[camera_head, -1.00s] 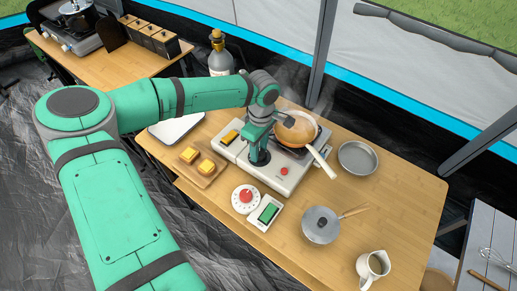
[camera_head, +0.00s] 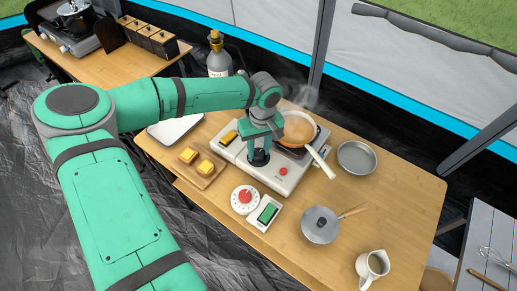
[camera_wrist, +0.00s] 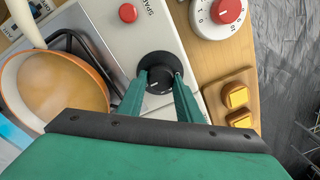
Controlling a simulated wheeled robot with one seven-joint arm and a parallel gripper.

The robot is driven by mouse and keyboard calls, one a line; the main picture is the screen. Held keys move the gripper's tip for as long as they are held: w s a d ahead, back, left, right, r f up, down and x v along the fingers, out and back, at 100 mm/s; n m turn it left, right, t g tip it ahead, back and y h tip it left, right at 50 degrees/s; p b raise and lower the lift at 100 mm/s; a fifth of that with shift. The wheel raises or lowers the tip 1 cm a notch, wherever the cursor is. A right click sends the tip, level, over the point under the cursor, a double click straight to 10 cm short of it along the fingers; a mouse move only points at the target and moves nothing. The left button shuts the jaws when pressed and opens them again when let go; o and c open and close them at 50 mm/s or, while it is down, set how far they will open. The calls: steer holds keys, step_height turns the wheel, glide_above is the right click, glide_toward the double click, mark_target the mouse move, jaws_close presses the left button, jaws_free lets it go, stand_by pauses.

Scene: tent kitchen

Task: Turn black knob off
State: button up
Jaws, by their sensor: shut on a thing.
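The black knob (camera_wrist: 158,84) is a round dial on the front panel of the grey-white camping stove (camera_head: 285,178). In the wrist view my gripper (camera_wrist: 161,78) has its two green fingers on either side of the knob and is shut on it. In the head view my gripper (camera_head: 259,157) points down onto the stove's front left, and my wrist hides most of the knob. A pan of orange-brown liquid (camera_head: 298,131) sits on the burner with steam above it; it also shows in the wrist view (camera_wrist: 55,85).
A red button (camera_wrist: 128,13) is on the same panel. A white timer with a red dial (camera_head: 245,199) and a green-screened device (camera_head: 266,213) lie in front.

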mark_target(260, 151)
stand_by(0.4)
steer(key=o, duration=1)
steer(key=shift+o, duration=0.2)
step_height(260, 151, up, 11)
steer(key=shift+d, duration=0.25)
steer(key=shift+f, duration=0.1)
